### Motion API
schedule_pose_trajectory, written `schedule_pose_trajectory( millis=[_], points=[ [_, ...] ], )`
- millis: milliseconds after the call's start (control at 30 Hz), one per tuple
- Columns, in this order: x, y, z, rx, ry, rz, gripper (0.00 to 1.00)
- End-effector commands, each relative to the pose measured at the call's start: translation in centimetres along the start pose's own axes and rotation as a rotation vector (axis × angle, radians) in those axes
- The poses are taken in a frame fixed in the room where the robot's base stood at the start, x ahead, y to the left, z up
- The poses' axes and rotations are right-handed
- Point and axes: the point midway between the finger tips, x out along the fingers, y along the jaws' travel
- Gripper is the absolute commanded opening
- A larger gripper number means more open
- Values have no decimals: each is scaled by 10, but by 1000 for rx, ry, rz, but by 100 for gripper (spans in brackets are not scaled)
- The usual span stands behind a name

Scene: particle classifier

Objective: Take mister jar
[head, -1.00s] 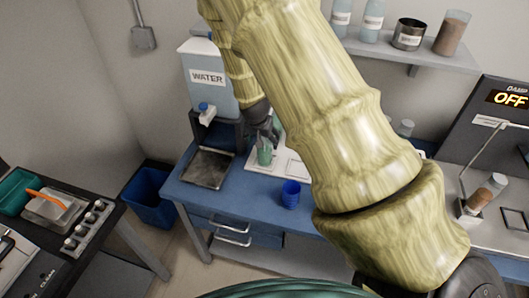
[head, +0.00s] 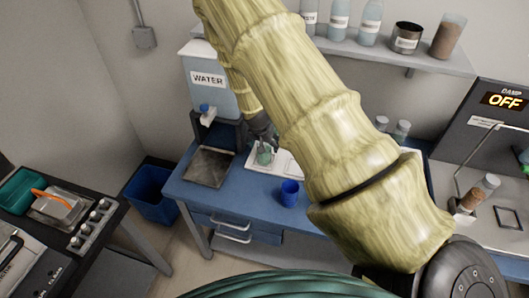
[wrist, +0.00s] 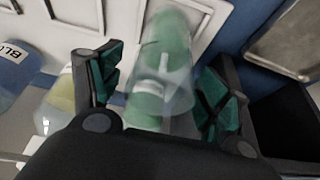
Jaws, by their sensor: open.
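The mister jar (head: 264,157), a translucent green container, stands on a white tray (head: 257,166) on the blue bench. In the wrist view the jar (wrist: 164,68) is between the two dark fingers with green pads. My gripper (wrist: 162,92) is open, one finger on each side of the jar. Gaps show beside the jar, so the fingers do not look closed on it. In the head view my gripper (head: 263,138) is at the jar's upper part and hides some of it. The jar's lower end is partly hidden by the gripper body in the wrist view.
A water tank (head: 208,80) with a dark metal tray (head: 209,167) in front stands left of the jar. A blue cup (head: 289,193) is at the bench's front. In the wrist view a yellowish container (wrist: 57,106) and a blue labelled one (wrist: 14,72) are left of my gripper.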

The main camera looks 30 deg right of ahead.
Motion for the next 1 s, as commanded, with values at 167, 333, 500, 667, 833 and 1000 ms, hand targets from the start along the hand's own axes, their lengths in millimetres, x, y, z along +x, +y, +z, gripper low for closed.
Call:
schedule_pose_trajectory(
  millis=[167,333,500,667,833,1000],
  points=[
    [0,0,0,0,0,0,56],
    [0,0,0,0,0,0,25],
    [0,0,0,0,0,0,0],
    [0,0,0,0,0,0,0],
    [-1,0,-1,0,0,0,0],
    [-4,0,-2,1,0,0,0]
  ],
)
